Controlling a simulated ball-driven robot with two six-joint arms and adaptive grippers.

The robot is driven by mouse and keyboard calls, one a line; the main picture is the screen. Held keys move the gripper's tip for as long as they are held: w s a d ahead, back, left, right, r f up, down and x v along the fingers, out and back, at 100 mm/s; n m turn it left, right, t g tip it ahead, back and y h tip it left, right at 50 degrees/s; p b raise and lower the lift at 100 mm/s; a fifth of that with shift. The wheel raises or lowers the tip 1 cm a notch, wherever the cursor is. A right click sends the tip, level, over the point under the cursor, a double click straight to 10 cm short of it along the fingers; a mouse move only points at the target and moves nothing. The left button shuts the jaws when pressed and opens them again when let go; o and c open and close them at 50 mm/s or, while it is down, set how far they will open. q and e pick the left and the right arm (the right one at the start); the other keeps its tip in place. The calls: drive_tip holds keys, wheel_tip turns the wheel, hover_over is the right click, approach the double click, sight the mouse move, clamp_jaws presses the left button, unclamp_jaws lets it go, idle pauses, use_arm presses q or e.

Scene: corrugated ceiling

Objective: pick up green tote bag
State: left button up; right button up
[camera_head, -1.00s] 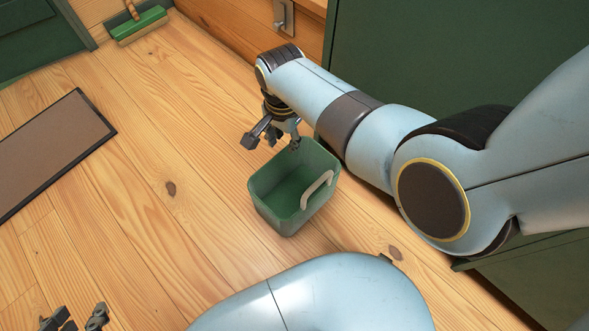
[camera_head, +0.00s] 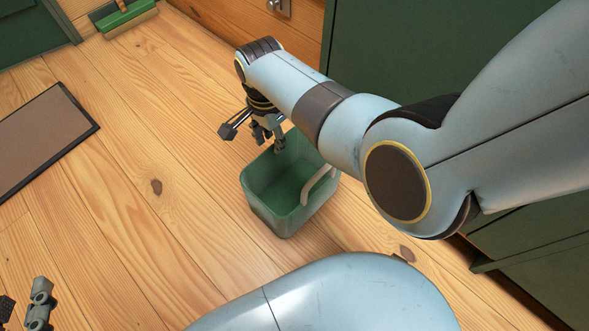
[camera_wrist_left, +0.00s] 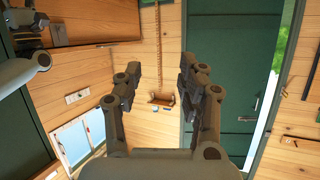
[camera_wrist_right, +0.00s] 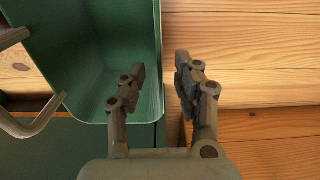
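The green tote bag (camera_head: 272,212), an open-topped green box with a pale handle (camera_head: 318,184), stands upright on the wooden floor. My right gripper (camera_head: 268,142) is at the tote's far rim in the head view. In the right wrist view its fingers are apart, with the tote's wall edge (camera_wrist_right: 158,60) between them. One finger is over the inside and the other is outside; I cannot tell whether either touches. My left gripper (camera_head: 36,308) is partly cut off at the lower left of the head view. In the left wrist view (camera_wrist_left: 160,75) it is open and empty.
A dark green cabinet (camera_head: 400,50) stands behind my right arm, close to the tote. The floor left of the tote is clear.

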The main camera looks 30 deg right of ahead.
sight(271, 147)
use_arm(q)
drive_tip(key=w+d+r+m+t+h+b, duration=0.15)
drive_tip(key=w+r+t, duration=0.5)
drive_tip(key=r, duration=0.65)
use_arm(e)
wheel_tip(271, 147, down, 3)
drive_tip(key=shift+s+a+r+b, duration=0.1)
drive_tip(key=shift+r+b, duration=0.1)
drive_tip(key=shift+b, duration=0.15)
drive_tip(key=shift+f+b, duration=0.65)
drive_tip(key=shift+f, duration=0.1)
drive_tip(key=shift+f+b, duration=0.55)
drive_tip(key=shift+f, duration=0.05)
use_arm(q)
wheel_tip(271, 147, up, 14)
drive_tip(key=s+d+m+t+h, duration=0.1)
drive_tip(key=m+t+h, duration=0.3)
drive_tip(key=t+h, duration=0.2)
drive_tip(key=shift+s+d+r, duration=0.15)
drive_tip(key=shift+d+r, duration=0.1)
drive_tip(key=shift+d, duration=0.15)
use_arm(e)
drive_tip(key=shift+c, duration=0.2)
clamp_jaws()
